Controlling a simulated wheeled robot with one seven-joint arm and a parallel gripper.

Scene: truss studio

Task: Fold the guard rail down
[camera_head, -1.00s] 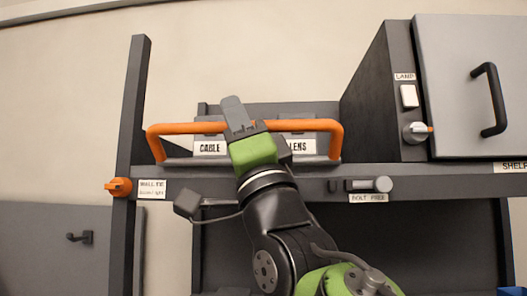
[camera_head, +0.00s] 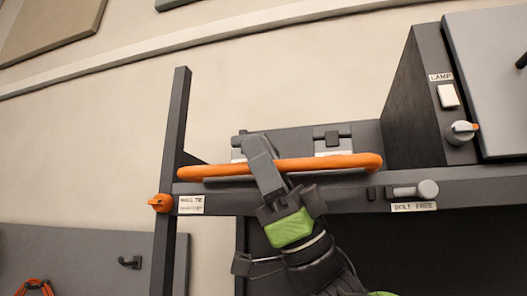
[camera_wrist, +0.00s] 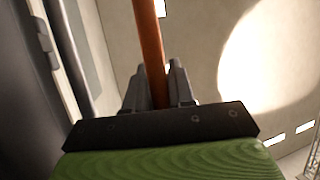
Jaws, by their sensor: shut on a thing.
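The guard rail (camera_head: 325,165) is an orange bar with rounded ends along the front of the dark shelf. The part of the bar behind the fingers is hidden in the head view.
An orange knob (camera_head: 161,203) is on the left post. A grey bolt knob (camera_head: 427,190) sits on the beam at right. A lamp switch (camera_head: 448,96) and a dial (camera_head: 462,132) are on the upright panel. Open wall lies to the left.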

